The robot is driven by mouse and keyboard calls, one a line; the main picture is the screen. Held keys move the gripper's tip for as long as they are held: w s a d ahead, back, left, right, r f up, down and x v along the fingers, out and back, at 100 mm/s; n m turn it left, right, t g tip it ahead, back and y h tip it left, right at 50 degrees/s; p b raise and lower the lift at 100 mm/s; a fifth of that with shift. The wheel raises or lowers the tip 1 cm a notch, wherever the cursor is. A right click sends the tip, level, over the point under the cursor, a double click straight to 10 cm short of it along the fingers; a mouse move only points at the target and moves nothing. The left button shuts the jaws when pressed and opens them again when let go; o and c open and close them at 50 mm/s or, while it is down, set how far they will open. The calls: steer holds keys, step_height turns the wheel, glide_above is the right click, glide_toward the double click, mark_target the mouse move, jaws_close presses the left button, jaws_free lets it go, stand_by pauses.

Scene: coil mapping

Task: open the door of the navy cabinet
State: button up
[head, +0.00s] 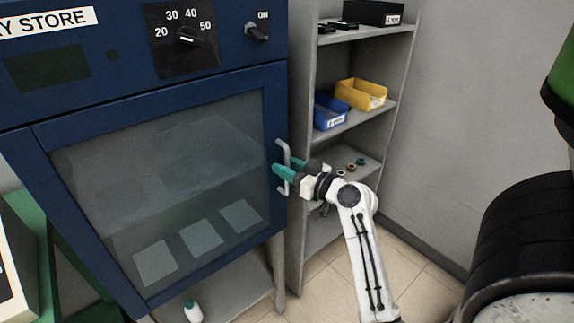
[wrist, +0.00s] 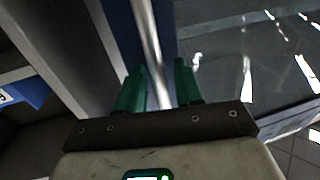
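The navy cabinet (head: 100,80) fills the left of the head view. Its glass-fronted door (head: 272,110) looks closed against the frame. A light metal bar handle (head: 284,152) stands upright on the door's right side. My gripper (head: 284,170) is at the lower part of the handle, coming from the right. In the wrist view the handle (wrist: 149,40) runs down between the two teal fingers of my gripper (wrist: 160,85). The fingers are apart, with a gap showing right of the bar. I cannot tell whether the left finger touches it.
A grey shelf unit (head: 366,35) stands just right of the cabinet, with a yellow bin (head: 361,94) and a blue bin (head: 330,112). A small white bottle (head: 193,311) stands below the door. Tiled floor (head: 330,295) shows beneath my arm.

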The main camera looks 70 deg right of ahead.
jaws_close()
stand_by(0.3)
stand_by(0.3)
